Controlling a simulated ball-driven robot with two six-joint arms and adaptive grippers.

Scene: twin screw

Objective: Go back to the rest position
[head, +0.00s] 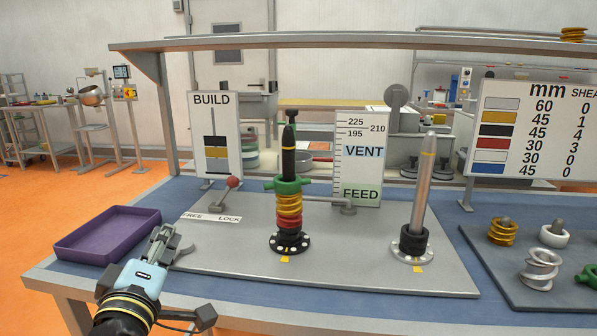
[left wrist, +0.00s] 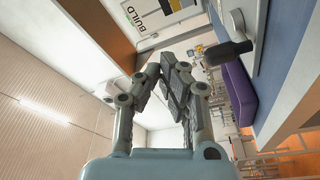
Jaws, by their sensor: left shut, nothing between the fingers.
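My left gripper (head: 165,240) is low at the front left of the bench in the head view, between the purple tray and the grey plate. It is shut and empty. In the left wrist view its fingers (left wrist: 178,72) meet with nothing between them. A black-tipped screw (head: 289,160) stands upright on the grey plate with a green collar, yellow and red elements and a black base stacked around it. A second, bare silver screw (head: 424,185) stands to its right with a black element low on it. My right gripper is not in view.
The purple tray (head: 72,246) lies at the bench's left edge, empty. A red-knobbed lever (head: 233,183) stands by the FREE/LOCK label. A dark board at the right holds loose elements, including a yellow one (head: 502,232). An overhead shelf (head: 350,40) spans the back.

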